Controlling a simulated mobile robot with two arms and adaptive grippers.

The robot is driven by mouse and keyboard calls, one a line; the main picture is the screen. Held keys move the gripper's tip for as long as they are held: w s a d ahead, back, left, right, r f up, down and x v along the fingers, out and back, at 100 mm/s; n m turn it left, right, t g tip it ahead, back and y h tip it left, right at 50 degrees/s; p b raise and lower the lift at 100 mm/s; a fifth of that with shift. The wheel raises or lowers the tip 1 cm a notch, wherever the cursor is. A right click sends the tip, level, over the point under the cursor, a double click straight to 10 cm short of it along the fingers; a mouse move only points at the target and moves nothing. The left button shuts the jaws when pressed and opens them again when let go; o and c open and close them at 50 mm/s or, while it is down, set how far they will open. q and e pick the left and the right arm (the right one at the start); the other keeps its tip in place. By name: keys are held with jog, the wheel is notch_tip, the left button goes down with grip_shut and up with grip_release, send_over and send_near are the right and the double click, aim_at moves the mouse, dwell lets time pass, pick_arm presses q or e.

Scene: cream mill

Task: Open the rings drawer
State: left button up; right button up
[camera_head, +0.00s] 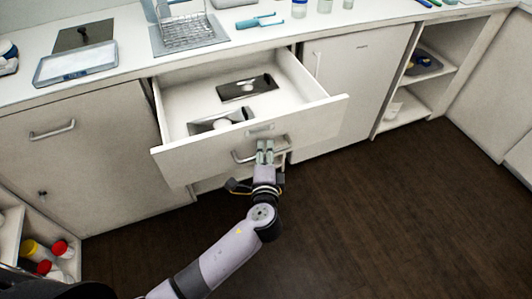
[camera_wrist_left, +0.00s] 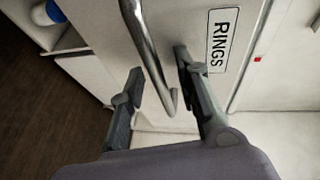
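The rings drawer (camera_head: 190,161) is pulled well out of the counter in the head view. Its front carries a small label and a metal bar handle (camera_head: 238,157). In the wrist view the label reads RINGS (camera_wrist_left: 217,40), beside the handle (camera_wrist_left: 146,45). My left gripper (camera_head: 264,147) is at the drawer front, by the handle. In the wrist view the left gripper (camera_wrist_left: 158,75) has its fingers apart, with the handle bar between them and gaps visible on both sides. My right gripper is not in view.
Inside the drawer lie two dark flat pieces (camera_head: 240,90) with pale round parts. Open shelves (camera_head: 405,100) are at right. Dark floor (camera_head: 400,220) in front is clear.

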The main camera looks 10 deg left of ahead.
pick_arm(q)
jog(key=shift+s, duration=0.1)
jog(key=v, duration=1.1)
jog(key=shift+s, duration=0.4)
jog(key=shift+d+r, duration=0.1)
jog(key=shift+d, duration=0.05)
jog(key=s+a+f+n+g+h+p, duration=0.1)
jog(key=s+a+f+g, duration=0.15)
jog(key=f, duration=0.75)
jog(key=s+a+f+g, duration=0.1)
jog(key=s+f+g, duration=0.2)
jog(key=f, duration=0.7)
jog(key=s+a+f+n+g+h+p, duration=0.1)
jog(key=s+f+g, duration=0.2)
jog(key=f, duration=0.7)
jog(key=s+a+f+n+g, duration=0.2)
jog(key=s+f, duration=0.3)
jog(key=s, duration=0.4)
jog(key=s+a+f+n+g+p, duration=0.1)
jog(key=s+a+f+n+g, duration=0.1)
jog(key=s+a+f+n, duration=0.3)
jog(key=s+a+f+n+g+h+p, duration=0.1)
jog(key=s+f, duration=0.5)
jog(key=s, duration=0.7)
jog(key=a+n+g, duration=0.1)
jog(key=a+n, duration=0.1)
jog(key=shift+a, duration=0.3)
